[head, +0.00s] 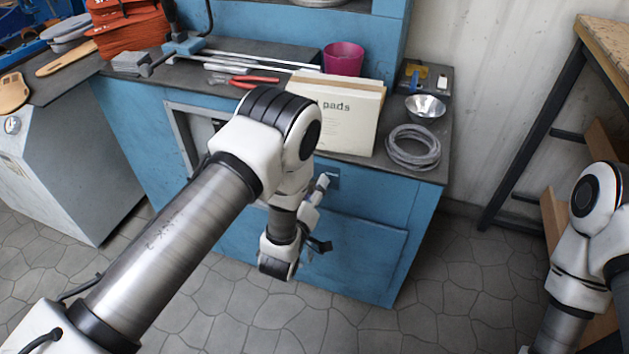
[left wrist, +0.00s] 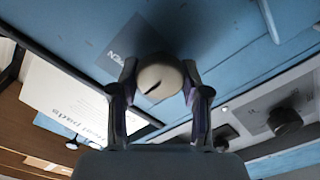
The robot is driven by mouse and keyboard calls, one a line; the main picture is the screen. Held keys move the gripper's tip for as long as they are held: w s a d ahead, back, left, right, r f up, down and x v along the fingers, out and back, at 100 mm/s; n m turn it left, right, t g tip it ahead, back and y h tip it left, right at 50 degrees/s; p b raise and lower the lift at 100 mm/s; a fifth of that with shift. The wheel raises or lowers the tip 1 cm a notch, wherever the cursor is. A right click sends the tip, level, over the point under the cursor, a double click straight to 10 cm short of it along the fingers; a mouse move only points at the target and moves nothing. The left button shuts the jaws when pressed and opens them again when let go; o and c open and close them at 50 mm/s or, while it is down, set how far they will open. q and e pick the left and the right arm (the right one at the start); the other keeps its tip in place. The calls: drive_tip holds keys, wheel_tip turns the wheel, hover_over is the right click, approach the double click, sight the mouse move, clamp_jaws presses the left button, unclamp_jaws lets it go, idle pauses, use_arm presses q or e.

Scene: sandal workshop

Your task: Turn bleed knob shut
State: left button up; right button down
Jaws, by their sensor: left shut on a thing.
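The bleed knob (left wrist: 158,80) is a pale round knob with a dark slot mark across its face, on the blue cabinet front in the left wrist view. The slot runs at a slant in that picture. My left gripper (left wrist: 161,90) has one finger on each side of the knob and is shut on it. A dark plate (left wrist: 128,38) beside the knob bears upside-down lettering, partly hidden, that seems to read OPEN. In the head view my left arm hides most of this spot. My right gripper is out of view; only its arm shows at the right edge.
The blue cabinet (head: 375,245) carries a pads box (head: 350,125), a pink cup (head: 343,58), a metal bowl (head: 425,105) and a coil of grey cord (head: 413,148) on its top. A grey panel with a dark knob (left wrist: 285,121) shows in the left wrist view.

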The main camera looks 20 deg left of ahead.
use_arm(q)
drive_tip(key=n+p, duration=0.3)
drive_tip(key=n, duration=0.1)
drive_tip(key=shift+r+n, duration=0.15)
drive_tip(key=shift+n, duration=0.15)
drive_tip(key=shift+f+n+p, duration=0.15)
drive_tip(key=shift+n+p, duration=0.5)
drive_tip(key=shift+n, duration=0.5)
drive_tip(key=shift+f+n+p, duration=0.1)
drive_tip(key=shift+n+p, duration=0.55)
drive_tip(key=shift+n, duration=0.5)
drive_tip(key=o, duration=1.1)
drive_tip(key=s, duration=0.7)
drive_tip(key=shift+s+a+f, duration=0.1)
drive_tip(key=shift+s+a, duration=0.1)
drive_tip(key=shift+s, duration=0.05)
